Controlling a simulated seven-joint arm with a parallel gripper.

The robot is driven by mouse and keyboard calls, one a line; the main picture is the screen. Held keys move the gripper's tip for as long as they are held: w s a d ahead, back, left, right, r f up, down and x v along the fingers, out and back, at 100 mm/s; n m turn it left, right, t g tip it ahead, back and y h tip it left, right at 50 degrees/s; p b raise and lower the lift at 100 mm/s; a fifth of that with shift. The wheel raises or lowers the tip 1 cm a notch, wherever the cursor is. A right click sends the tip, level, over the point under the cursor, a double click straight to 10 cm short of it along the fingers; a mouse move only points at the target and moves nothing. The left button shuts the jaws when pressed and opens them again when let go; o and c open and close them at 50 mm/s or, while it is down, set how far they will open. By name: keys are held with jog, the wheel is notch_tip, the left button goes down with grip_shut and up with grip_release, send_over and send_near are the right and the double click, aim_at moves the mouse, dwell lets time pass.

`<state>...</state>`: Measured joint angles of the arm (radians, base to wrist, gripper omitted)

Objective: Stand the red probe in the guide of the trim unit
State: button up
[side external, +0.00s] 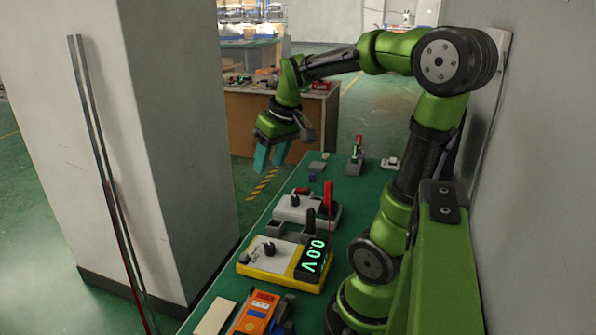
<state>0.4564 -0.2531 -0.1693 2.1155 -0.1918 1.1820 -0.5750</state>
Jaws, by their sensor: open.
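My gripper (269,160) hangs in the air past the left edge of the green bench, with its teal fingers apart and nothing visible between them. A grey unit (298,208) with a dark knob lies behind the meter. Farther back, a small grey fixture (354,167) bears an upright red-topped part (359,145). I cannot tell which unit is the trim unit, and its guide is too small to make out.
The yellow meter (261,272) reads 0.0 V on its display (313,258). An orange device (258,313) and a pale flat board (214,316) lie at the near end. Small blocks (317,166) lie at the far end. A large pillar (180,140) stands left of the bench.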

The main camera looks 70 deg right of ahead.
jog(key=s+a+n+t+y, duration=0.1)
jog(key=s+a+t+y, duration=0.1)
jog(key=a, duration=1.7)
jog(key=shift+s+a+r+t, duration=0.3)
jog(key=shift+s+t, duration=0.1)
jog(key=shift+t, duration=0.4)
